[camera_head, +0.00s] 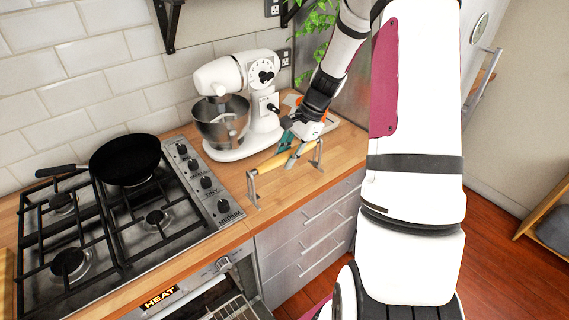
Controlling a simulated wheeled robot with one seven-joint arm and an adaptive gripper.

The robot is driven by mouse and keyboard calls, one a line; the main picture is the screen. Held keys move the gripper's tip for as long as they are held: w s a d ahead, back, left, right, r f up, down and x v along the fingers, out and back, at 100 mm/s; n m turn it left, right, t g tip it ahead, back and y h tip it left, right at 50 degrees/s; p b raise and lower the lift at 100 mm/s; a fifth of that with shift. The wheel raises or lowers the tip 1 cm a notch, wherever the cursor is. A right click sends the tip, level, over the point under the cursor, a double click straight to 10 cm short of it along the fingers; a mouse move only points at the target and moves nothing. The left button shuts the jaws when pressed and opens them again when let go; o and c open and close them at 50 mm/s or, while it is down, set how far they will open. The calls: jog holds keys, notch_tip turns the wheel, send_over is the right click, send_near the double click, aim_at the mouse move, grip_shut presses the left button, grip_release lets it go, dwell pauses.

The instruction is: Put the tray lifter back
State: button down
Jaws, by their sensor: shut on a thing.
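My gripper (297,139) is above the counter, right of the white stand mixer, and is shut on the tray lifter (286,140), a small tool with teal parts. Teal shows on both sides of the fingers, and the rest of it is hidden by them. Just below is a low rest with grey metal end posts (253,190) and a yellow wooden bar (271,162). The tool is at the right part of this rest. I cannot tell whether it touches the bar.
The stand mixer (238,75) with its steel bowl stands close left of my gripper. A gas hob (110,222) with a black pan (125,160) is farther left. A flat grey-white item (325,122) and something orange lie behind my gripper. The oven (222,290) below shows a wire rack.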

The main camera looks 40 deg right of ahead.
jog(key=shift+w+f, duration=0.1)
jog(key=shift+w, duration=0.5)
jog(key=shift+f+p, duration=0.5)
jog(key=shift+f, duration=1.2)
jog(key=c, duration=1.3)
grip_release()
jog(key=shift+f, duration=0.15)
jog(key=shift+c, duration=0.2)
